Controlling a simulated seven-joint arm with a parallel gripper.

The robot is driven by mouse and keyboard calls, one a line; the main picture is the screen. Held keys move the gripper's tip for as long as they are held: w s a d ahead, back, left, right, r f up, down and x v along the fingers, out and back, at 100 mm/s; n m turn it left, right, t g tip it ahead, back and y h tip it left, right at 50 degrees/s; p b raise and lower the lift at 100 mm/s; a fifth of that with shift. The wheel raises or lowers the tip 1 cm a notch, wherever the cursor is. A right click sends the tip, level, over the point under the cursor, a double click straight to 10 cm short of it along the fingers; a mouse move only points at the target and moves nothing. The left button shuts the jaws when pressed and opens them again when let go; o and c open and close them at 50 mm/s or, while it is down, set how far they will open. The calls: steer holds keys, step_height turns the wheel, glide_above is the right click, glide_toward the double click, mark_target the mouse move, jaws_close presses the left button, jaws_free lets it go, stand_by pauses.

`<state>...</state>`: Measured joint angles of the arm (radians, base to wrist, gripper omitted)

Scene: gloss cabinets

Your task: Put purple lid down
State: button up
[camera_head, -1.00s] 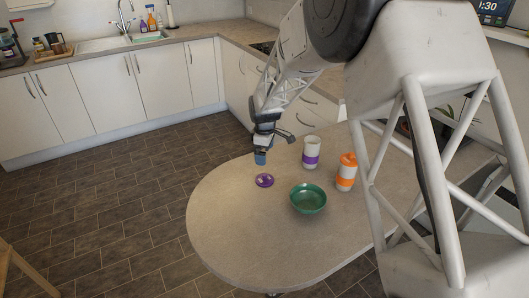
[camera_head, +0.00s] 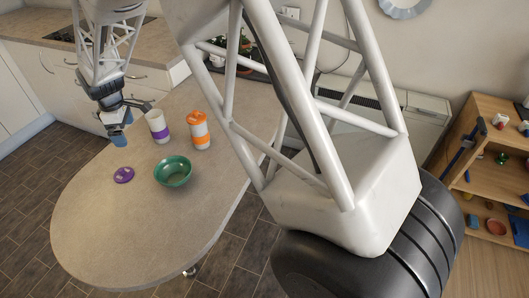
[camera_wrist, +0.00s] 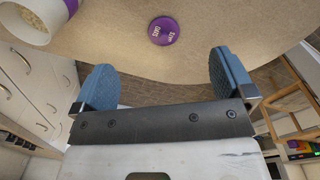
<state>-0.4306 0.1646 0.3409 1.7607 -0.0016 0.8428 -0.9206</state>
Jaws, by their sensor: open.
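The purple lid (camera_head: 124,175) lies flat on the grey table (camera_head: 110,235), left of the green bowl. It also shows in the wrist view (camera_wrist: 163,31), with pale lettering on top, beyond my fingertips. My gripper (camera_head: 118,134) is above the far left edge of the table, behind the lid and apart from it. In the wrist view my gripper (camera_wrist: 158,70) has its two blue fingers wide apart with nothing between them. A white container with a purple band (camera_head: 158,127) stands upright to the right of my gripper. Its open top and pale contents show in the wrist view (camera_wrist: 28,18).
A green bowl (camera_head: 173,171) stands right of the lid. A white container with an orange lid and band (camera_head: 199,131) stands behind it. The near left part of the table is clear. A wooden shelf (camera_head: 485,150) stands at the far right.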

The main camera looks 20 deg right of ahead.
steer(key=s+d+r+m+t, duration=0.1)
steer(key=s+d+r+m, duration=0.3)
steer(key=s+d+r, duration=0.45)
steer(key=s+d+r+m, duration=0.4)
steer(key=s+d+r, duration=0.2)
steer(key=s+d, duration=0.5)
steer(key=s+d+m, duration=0.3)
steer(key=s+d, duration=0.3)
steer(key=s, duration=0.5)
steer(key=s+d+m+t, duration=0.1)
steer(key=s+d+m, duration=0.3)
steer(key=s+d, duration=0.3)
steer(key=s, duration=0.3)
steer(key=shift+s+d+r+m, duration=0.2)
steer(key=shift+s+m, duration=0.1)
steer(key=shift+s, duration=0.05)
